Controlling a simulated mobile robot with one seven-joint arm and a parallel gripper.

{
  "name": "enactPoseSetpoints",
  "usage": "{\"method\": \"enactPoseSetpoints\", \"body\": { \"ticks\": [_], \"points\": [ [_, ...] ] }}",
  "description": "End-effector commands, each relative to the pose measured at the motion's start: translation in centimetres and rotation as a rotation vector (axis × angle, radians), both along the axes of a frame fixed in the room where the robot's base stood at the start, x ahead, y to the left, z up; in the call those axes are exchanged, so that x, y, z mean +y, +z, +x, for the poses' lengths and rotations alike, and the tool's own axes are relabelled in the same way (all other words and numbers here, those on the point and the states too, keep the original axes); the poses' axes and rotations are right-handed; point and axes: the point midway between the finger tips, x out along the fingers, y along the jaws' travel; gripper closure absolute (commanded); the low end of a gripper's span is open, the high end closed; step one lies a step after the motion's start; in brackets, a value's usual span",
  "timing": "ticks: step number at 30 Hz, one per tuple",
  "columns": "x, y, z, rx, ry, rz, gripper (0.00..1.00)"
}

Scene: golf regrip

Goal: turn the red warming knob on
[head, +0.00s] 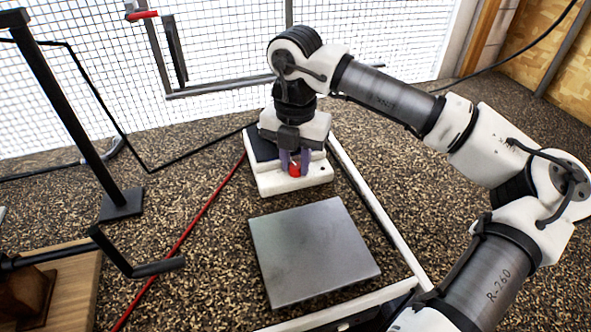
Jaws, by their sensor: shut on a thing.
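The red warming knob (294,170) sits on the front of a white unit (280,184) with a dark top, in the middle of the head view. My gripper (294,165) points down over the unit, with its purple fingers on either side of the knob. It is shut on the knob. The upper part of the knob is partly hidden by the fingers and the wrist. I cannot tell from here which way the knob is turned.
A flat grey plate (312,252) lies in front of the unit. A red cable (183,238) runs along the speckled floor to its left. A black post (75,120) and a crank handle (150,267) stand at the left. Wire mesh (225,45) is behind.

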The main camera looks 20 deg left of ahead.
Motion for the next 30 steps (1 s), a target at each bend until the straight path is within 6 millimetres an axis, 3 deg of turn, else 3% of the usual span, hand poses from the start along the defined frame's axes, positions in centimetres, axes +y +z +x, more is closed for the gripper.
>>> {"method": "enactPoseSetpoints", "body": {
  "ticks": [9,26,27,30],
  "points": [
    [0.03,-0.07,0.04,-0.002,-0.131,0.001,0.99],
    [0.03,0.11,0.04,-0.001,-0.159,0.002,0.99],
    [0.03,0.11,0.04,-0.001,-0.159,0.002,0.71],
    [0.04,0.09,0.04,-0.001,-0.159,0.003,0.58]
  ]
}}
